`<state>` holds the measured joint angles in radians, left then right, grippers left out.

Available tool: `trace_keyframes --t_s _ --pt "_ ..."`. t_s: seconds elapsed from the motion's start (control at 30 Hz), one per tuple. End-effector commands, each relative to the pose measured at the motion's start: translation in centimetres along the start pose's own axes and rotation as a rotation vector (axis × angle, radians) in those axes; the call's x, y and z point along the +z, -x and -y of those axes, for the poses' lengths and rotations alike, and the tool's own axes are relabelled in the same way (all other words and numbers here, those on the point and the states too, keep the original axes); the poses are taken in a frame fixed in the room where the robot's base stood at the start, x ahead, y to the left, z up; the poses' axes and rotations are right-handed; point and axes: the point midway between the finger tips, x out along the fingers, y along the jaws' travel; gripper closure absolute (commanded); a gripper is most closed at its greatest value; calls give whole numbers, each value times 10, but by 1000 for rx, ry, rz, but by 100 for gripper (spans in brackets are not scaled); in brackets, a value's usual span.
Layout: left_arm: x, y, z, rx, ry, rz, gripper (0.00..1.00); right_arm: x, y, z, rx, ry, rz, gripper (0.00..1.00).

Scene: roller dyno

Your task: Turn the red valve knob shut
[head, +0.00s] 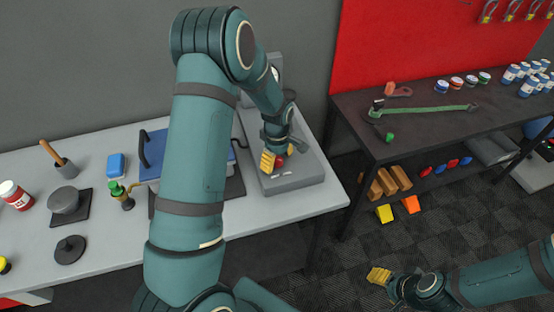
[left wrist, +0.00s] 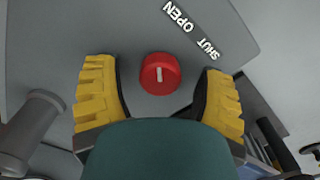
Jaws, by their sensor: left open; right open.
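The red valve knob (left wrist: 159,73) sits on a grey panel in the left wrist view, its white mark standing roughly upright. A dark label strip (left wrist: 195,32) reading OPEN and SHUT lies above and right of it; the mark points nearer to OPEN. My left gripper (head: 273,159) is open, with one yellow finger on either side of the knob and visible gaps between. In the head view the knob (head: 280,161) shows partly behind the finger, on a grey unit (head: 303,172). My right gripper (head: 380,276) is open and empty above the floor at lower right.
A dark workbench (head: 355,112) with tools stands at right. Floor between the benches is clear.

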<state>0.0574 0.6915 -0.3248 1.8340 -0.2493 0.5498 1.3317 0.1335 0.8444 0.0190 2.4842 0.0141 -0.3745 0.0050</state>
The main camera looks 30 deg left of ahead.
Motion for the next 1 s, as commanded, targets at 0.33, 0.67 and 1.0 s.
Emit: trace_keyframes --t_s 0.33,0.67,1.0 --pt "0 0 0 1 0 0 57 0 0 0 0 0 0 45" --pt "0 0 0 1 -5 0 100 0 0 0 0 0 0 45" --pt "0 -1 0 2 -132 0 100 1 -4 -1 1 0 0 45"
